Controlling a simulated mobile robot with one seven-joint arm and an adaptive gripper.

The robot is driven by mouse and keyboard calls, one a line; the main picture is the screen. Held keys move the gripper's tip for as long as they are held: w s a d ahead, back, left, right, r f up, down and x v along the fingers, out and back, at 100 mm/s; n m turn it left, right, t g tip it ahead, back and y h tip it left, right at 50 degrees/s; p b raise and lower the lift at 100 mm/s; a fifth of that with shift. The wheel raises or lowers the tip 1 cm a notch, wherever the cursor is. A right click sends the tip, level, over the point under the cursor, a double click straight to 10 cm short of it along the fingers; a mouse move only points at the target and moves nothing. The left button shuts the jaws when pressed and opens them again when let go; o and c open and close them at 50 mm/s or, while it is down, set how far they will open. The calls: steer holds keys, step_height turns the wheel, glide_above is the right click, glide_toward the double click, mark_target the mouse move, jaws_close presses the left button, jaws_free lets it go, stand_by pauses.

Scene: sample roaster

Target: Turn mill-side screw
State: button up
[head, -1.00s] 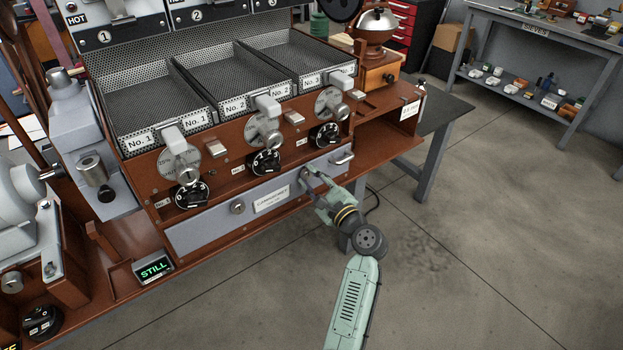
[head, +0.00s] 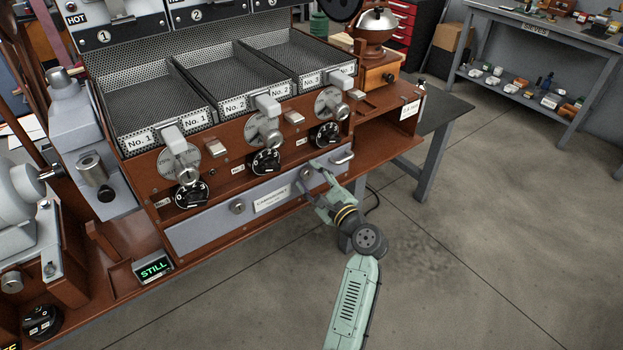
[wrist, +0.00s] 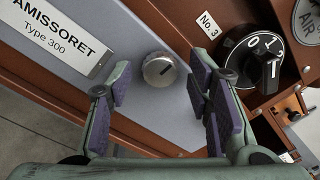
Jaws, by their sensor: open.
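The mill-side screw (head: 306,173) is a round silver knob at the right part of the grey panel (head: 205,225), on the side toward the mill (head: 375,38). In the wrist view the screw (wrist: 158,69) shows a dark slanted slot across its face. My gripper (head: 312,180) is open in front of the panel. In the wrist view its purple-padded fingers (wrist: 160,84) stand on both sides of the screw, apart from it, with nothing held. A second similar screw (head: 237,207) sits at the left part of the panel.
A panel handle (head: 343,158) is right of the screw. Black dials (head: 328,135) line the wood above, with the No. 3 dial (wrist: 258,67) close to my right finger. A display (head: 153,268) reads STILL. Free floor lies right and in front.

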steer(key=v, duration=1.2)
stand_by(0.3)
